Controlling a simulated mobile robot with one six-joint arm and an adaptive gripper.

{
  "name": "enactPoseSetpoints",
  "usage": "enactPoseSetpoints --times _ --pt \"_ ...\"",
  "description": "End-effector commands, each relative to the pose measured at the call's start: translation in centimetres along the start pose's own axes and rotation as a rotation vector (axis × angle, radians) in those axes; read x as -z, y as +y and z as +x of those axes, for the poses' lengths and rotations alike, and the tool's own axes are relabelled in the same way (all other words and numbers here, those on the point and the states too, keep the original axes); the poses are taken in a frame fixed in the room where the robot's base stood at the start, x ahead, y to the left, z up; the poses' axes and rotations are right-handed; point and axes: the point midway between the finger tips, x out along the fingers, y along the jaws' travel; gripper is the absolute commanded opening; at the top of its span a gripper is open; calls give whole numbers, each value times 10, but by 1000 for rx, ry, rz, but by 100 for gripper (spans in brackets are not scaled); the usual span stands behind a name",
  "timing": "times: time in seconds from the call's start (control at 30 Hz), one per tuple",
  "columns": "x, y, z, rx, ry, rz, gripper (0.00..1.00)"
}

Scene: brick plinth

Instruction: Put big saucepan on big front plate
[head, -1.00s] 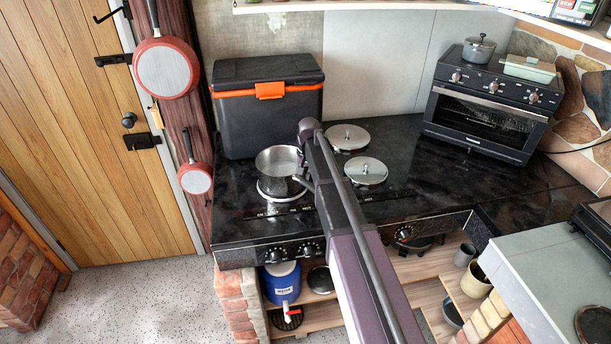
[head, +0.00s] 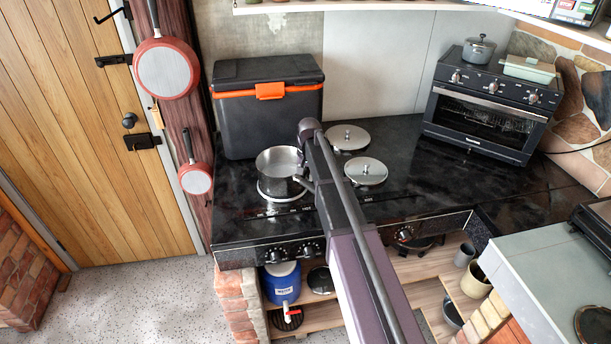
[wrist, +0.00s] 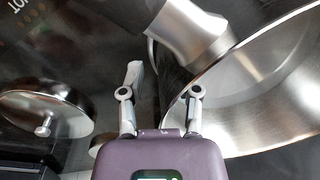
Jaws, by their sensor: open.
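The big saucepan (head: 278,165) is a shiny steel pot at the front left of the black hob. It stands over the big front plate (head: 283,195), whose pale rim shows below it. My gripper (wrist: 162,80) is open beside the saucepan, at its right side in the head view, mostly hidden by my arm. In the wrist view the saucepan (wrist: 265,85) fills the right side, and its handle (wrist: 190,40) passes just beyond the fingertips. The fingers are apart, with no clear grip on the handle. Whether they touch it I cannot tell.
Two steel lids lie on the hob right of my arm, a back one (head: 347,137) and a front one (head: 366,172). A black cooler box (head: 265,115) stands behind the saucepan. A small oven (head: 488,105) is at the back right. The worktop before the oven is clear.

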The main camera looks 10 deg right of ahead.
Motion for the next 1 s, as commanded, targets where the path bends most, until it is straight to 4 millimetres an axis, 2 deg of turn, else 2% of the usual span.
enactPoseSetpoints --times 1.0 --pt "0 0 -81 0 0 0 43"
